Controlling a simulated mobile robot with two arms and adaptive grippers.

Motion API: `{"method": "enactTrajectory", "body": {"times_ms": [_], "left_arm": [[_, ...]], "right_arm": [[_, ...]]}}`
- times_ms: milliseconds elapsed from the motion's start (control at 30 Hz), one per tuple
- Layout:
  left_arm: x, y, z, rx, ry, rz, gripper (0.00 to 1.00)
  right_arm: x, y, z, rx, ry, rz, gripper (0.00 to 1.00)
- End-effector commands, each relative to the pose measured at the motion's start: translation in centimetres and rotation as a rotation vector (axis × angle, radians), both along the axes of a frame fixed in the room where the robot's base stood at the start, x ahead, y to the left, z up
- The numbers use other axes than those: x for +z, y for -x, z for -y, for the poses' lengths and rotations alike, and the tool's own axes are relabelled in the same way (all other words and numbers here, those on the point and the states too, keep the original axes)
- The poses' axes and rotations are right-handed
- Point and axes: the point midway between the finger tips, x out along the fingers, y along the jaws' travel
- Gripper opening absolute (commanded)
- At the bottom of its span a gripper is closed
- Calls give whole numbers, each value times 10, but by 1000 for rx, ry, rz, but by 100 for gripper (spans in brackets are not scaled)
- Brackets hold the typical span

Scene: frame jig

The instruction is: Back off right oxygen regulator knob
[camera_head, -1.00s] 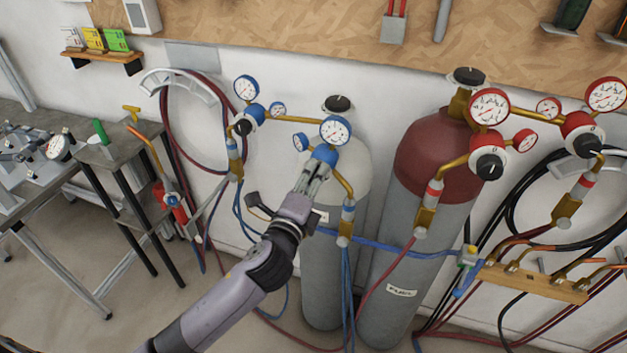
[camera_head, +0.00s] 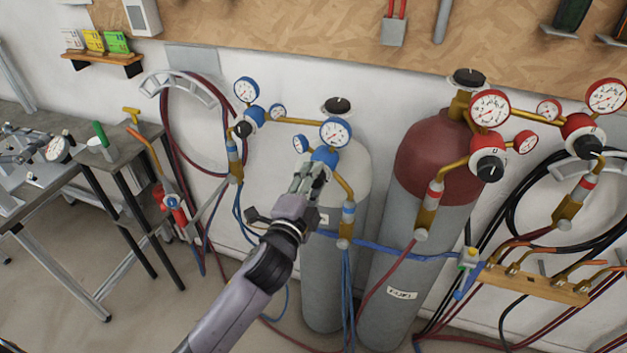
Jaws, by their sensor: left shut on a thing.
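The right oxygen regulator (camera_head: 326,155) is blue, with a large gauge (camera_head: 335,132) and a small gauge (camera_head: 300,144) beside it. It sits in front of the white-topped oxygen cylinder (camera_head: 357,165). My left gripper (camera_head: 312,176) comes up from below and is shut at the front of this regulator, where its knob is. The fingers hide the knob. The left oxygen regulator (camera_head: 255,114), with its dark knob (camera_head: 243,128), stands free to the left. My right gripper is not in view.
A red-topped cylinder (camera_head: 432,160) stands close on the right, with red regulators (camera_head: 488,150) in front. Blue hoses (camera_head: 347,290) hang below the oxygen regulator. A torch rack (camera_head: 540,287) is at lower right. A workbench (camera_head: 40,190) is at left.

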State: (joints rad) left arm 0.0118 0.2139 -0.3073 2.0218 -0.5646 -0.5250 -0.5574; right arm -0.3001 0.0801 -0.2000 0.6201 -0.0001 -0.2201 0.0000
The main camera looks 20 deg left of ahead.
Motion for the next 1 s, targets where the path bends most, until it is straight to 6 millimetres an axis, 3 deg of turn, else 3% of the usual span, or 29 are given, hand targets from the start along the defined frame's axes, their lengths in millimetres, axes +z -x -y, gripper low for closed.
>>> {"method": "enactTrajectory", "body": {"times_ms": [300,333,633,1000], "left_arm": [[0,0,-1,1,0,0,6],[0,0,-1,1,0,0,35],[0,0,0,1,0,0,55],[-1,5,0,0,0,-1,55]], "right_arm": [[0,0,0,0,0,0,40],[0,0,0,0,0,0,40],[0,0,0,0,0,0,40],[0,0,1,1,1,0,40]]}}
